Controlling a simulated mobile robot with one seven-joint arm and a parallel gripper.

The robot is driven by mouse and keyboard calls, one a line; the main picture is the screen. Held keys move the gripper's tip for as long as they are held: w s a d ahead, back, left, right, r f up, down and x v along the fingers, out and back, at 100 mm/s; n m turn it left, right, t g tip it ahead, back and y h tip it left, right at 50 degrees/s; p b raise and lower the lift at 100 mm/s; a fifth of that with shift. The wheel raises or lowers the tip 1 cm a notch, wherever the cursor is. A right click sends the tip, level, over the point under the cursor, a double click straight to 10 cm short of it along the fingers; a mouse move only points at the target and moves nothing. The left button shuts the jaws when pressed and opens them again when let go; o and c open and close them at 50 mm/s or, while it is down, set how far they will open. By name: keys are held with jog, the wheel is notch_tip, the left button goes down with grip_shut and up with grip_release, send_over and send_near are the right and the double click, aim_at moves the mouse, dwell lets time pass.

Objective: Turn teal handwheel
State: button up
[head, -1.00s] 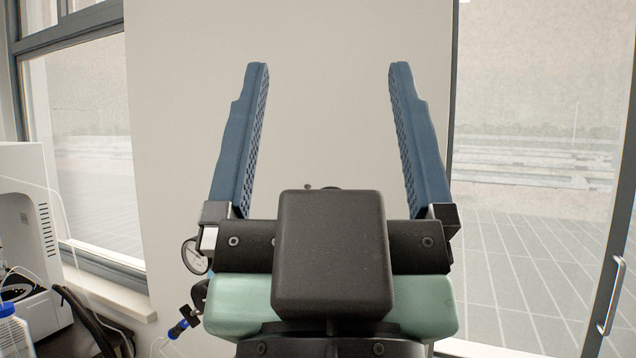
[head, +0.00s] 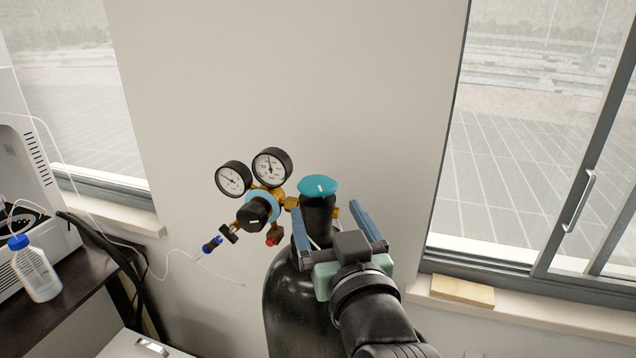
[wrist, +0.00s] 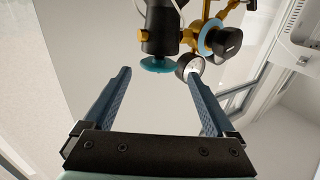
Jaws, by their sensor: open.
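The teal handwheel (head: 319,186) is a round cap on top of the black valve neck of a dark gas cylinder (head: 290,305). In the wrist view the handwheel (wrist: 160,65) appears upside down, beyond the fingertips and between their lines. My gripper (head: 332,217) is open and empty, with blue fingers either side of the black neck as seen in the head view. The fingers also show wide apart in the wrist view (wrist: 158,72). No contact with the handwheel shows. My arm hides part of the cylinder.
A brass regulator (head: 262,200) with two gauges (head: 252,172) and a black knob sits left of the handwheel, close to my gripper. A blue-capped bottle (head: 36,270) stands on a dark table at left. A wooden block (head: 462,291) lies on the right sill. The wall behind is clear.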

aim_at(319, 193)
jog(key=p+x, duration=0.2)
jog(key=x, duration=0.4)
jog(key=shift+w, duration=0.25)
jog(key=c, duration=1.1)
jog(key=shift+o, duration=0.2)
